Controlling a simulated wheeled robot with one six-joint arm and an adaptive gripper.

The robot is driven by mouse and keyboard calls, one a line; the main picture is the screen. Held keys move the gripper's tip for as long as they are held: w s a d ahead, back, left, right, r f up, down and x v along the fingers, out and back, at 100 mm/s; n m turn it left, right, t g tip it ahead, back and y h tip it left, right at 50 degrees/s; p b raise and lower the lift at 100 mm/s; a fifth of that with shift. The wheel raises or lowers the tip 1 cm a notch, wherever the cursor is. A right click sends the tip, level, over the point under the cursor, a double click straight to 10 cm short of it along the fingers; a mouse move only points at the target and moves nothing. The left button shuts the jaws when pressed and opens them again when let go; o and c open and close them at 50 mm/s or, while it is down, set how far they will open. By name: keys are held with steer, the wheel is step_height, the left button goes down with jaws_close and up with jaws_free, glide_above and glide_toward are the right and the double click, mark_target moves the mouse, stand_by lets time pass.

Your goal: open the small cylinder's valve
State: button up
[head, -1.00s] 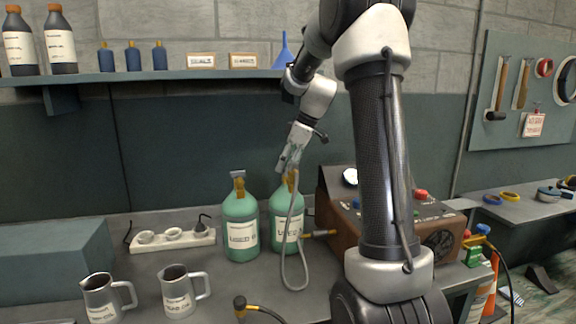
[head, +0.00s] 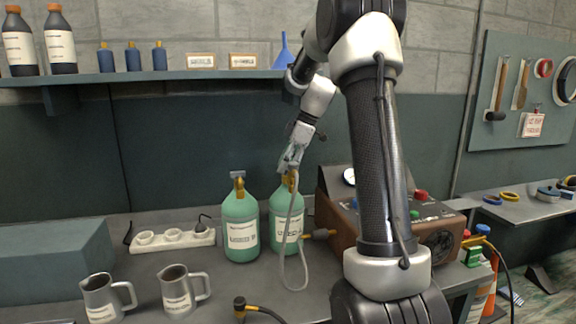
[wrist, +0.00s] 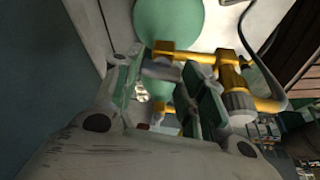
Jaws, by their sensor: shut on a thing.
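Two green cylinders with brass valves stand side by side on the bench. The right cylinder (head: 280,232) has a pale label and a grey hose (head: 303,262) looping down in front of it. My gripper (head: 289,169) points down onto the brass valve (head: 288,183) at its top. In the wrist view, my gripper (wrist: 166,80) has its green-padded fingers on both sides of a grey valve knob (wrist: 161,68), shut on it. Brass fittings (wrist: 228,78) show beside the right finger. The fingers partly hide the valve, so the knob's turn cannot be told.
The left green cylinder (head: 240,222) stands close by. A brown gauge box (head: 340,217) is just to the right. A white power strip (head: 172,240), two grey jugs (head: 178,290) and a loose hose end (head: 240,304) are on the bench. A shelf (head: 190,76) runs above.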

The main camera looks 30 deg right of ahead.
steer(key=o, duration=1)
steer(key=v, duration=1.2)
